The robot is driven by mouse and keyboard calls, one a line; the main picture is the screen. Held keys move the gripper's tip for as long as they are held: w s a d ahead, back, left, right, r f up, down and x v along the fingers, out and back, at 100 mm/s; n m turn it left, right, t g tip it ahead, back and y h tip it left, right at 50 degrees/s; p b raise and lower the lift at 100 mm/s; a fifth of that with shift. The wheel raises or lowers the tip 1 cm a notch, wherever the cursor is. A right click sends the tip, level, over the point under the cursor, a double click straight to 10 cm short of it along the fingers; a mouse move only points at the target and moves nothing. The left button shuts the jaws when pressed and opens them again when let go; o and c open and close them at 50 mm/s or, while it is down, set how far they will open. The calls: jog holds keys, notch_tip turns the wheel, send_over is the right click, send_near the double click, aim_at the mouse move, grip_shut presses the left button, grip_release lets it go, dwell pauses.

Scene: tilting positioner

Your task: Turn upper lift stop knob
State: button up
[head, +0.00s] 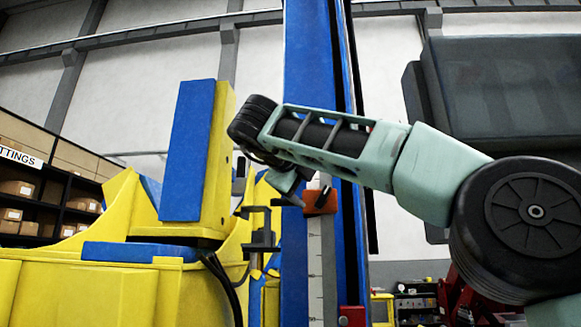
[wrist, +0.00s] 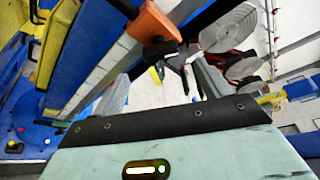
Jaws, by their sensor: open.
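The upper lift stop is an orange-red block (head: 319,204) on the white scale strip of the blue column in the head view. In the wrist view the orange block (wrist: 150,24) is at the top centre, with a dark knob (wrist: 160,50) on its near side. My gripper (head: 287,187) reaches in from the right in the head view, its tip just left of the block. Some of the block is hidden by my gripper in the head view.
A yellow positioner body (head: 130,290) with blue pads stands at the left. The blue column (head: 308,60) rises behind my arm. A lower red block (head: 352,316) sits near the column's foot. Shelves with boxes (head: 40,195) are far left.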

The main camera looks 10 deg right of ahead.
jog(key=v, duration=0.9)
jog(key=shift+s+a, duration=0.2)
jog(key=shift+s, duration=0.05)
jog(key=shift+r, duration=0.1)
